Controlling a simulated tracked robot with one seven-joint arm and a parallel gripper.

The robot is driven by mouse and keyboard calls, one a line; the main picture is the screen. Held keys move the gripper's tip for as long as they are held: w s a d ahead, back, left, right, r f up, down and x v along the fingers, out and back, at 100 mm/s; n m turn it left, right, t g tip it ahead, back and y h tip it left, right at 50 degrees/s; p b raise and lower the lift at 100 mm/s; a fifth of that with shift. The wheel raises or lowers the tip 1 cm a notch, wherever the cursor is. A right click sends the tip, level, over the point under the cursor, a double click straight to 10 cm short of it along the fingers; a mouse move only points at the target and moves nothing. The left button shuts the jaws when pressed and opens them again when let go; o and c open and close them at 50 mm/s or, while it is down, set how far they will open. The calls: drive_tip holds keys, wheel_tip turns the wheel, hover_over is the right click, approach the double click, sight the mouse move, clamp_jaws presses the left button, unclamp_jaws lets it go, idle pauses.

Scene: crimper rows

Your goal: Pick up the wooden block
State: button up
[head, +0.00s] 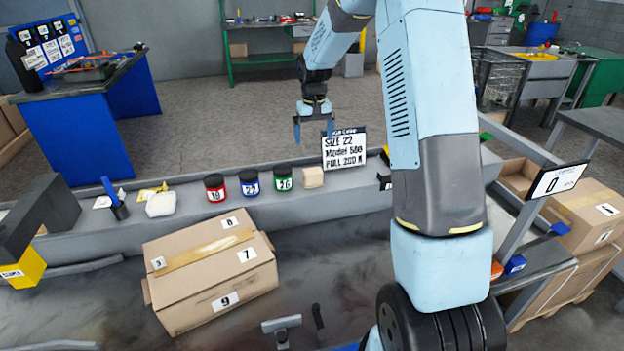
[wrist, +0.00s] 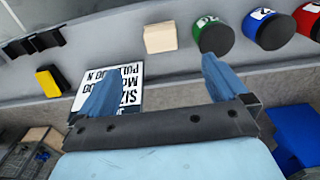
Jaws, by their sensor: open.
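The wooden block (head: 313,177) is a small pale tan block on the long grey ledge (head: 340,196). It sits just right of a green-labelled jar (head: 283,178) and left of the size sign (head: 344,148). My gripper (head: 314,133) is above and behind the ledge, apart from the block. In the wrist view, the block (wrist: 160,38) lies beyond the fingertips, roughly between their directions. My gripper there (wrist: 160,80) has two blue fingers spread apart with nothing between them.
Blue-labelled (head: 249,182) and red-labelled (head: 215,187) jars stand left along the ledge. A white lump (head: 160,204) lies farther left. A large cardboard box (head: 210,270) stands in front. In the wrist view, the sign (wrist: 117,90) is partly behind the left finger.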

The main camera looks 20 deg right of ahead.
hover_over(313, 170)
wheel_tip(313, 170, down, 4)
wheel_tip(313, 170, down, 14)
drive_tip(key=shift+s+r, duration=0.15)
drive_tip(key=c, duration=1.1)
drive_tip(key=shift+r, duration=0.2)
drive_tip(key=shift+r, duration=0.3)
wheel_tip(313, 170, up, 2)
drive_tip(key=shift+r, duration=0.25)
drive_tip(key=s+a+r, duration=0.3)
drive_tip(key=s+r, duration=0.1)
drive_tip(key=s, duration=0.2)
drive_tip(key=s+a+r, duration=0.2)
drive_tip(key=s+r, duration=0.3)
drive_tip(key=s, duration=0.1)
drive_tip(key=shift+s+a+r, duration=0.3)
drive_tip(key=shift+s+a, duration=0.1)
